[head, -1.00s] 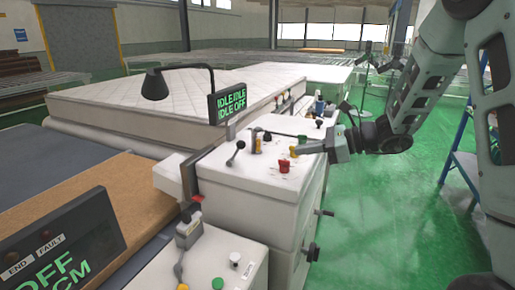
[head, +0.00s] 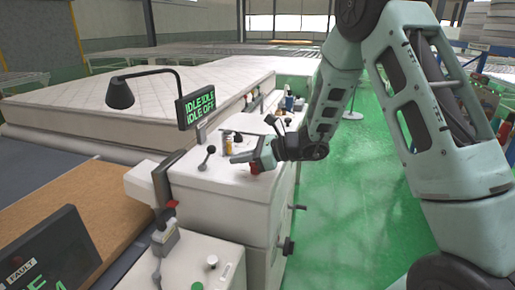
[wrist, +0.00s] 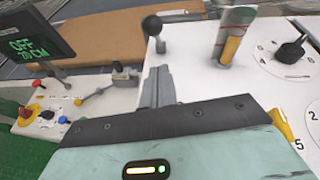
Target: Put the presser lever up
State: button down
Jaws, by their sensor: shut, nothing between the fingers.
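A lever with a black ball knob (head: 210,150) stands on the white machine cabinet (head: 225,205), tilted a little in the head view. I see no label, so I cannot be sure it is the presser lever. The lever's knob also shows in the wrist view (wrist: 152,25), just beyond my fingers. My gripper (head: 236,158) is shut and empty, low over the cabinet top, to the right of the lever and apart from it. Its closed fingers show in the wrist view (wrist: 158,88).
A yellow bottle-like item (wrist: 230,45) and a black rotary knob (wrist: 291,50) stand on the cabinet top. A lower control box (head: 205,260) has another lever and buttons. A mattress (head: 130,100) lies further back.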

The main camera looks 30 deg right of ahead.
aim_at(208, 155)
jog(key=shift+w+a+r+p, duration=0.3)
jog(key=shift+a+r+p, duration=0.05)
jog(key=shift+a+r, duration=0.15)
jog(key=shift+w+a+r+p, duration=0.3)
jog(key=shift+a+r+p, duration=0.1)
jog(key=shift+a, duration=0.1)
jog(key=shift+w+a, duration=0.35)
jog(key=shift+a, duration=0.05)
jog(key=shift+r+p, duration=0.15)
jog(key=shift+p, duration=0.15)
